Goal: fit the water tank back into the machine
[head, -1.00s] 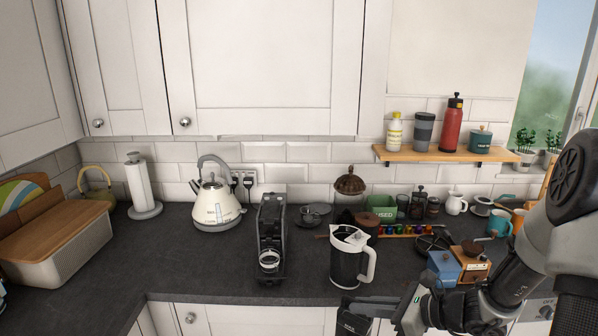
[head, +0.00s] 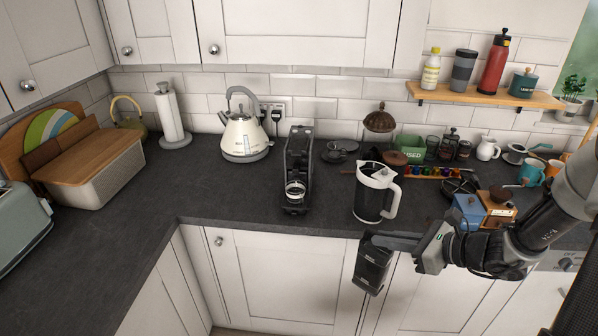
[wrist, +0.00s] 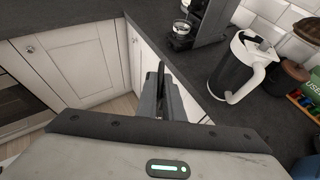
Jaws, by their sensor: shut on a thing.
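The coffee machine (head: 298,160) is a narrow black unit standing upright on the worktop, with a glass cup at its front. It shows in part at the top of the wrist view (wrist: 205,18). The water tank (head: 371,270) is a dark, box-like piece, slightly tilted. My gripper (head: 385,240) is shut on the tank near its top and holds it in front of the cupboard doors, to the right of and nearer than the machine. In the wrist view the dark tank (wrist: 172,103) sits beyond the wrist housing. The machine's tank seat cannot be made out.
A black and white jug (head: 373,195) stands right of the machine, close to my arm. A blue box (head: 469,212) and a wooden grinder (head: 498,208) stand farther right. A kettle (head: 243,137) is at the left. The worktop (head: 230,195) is clear left of the machine.

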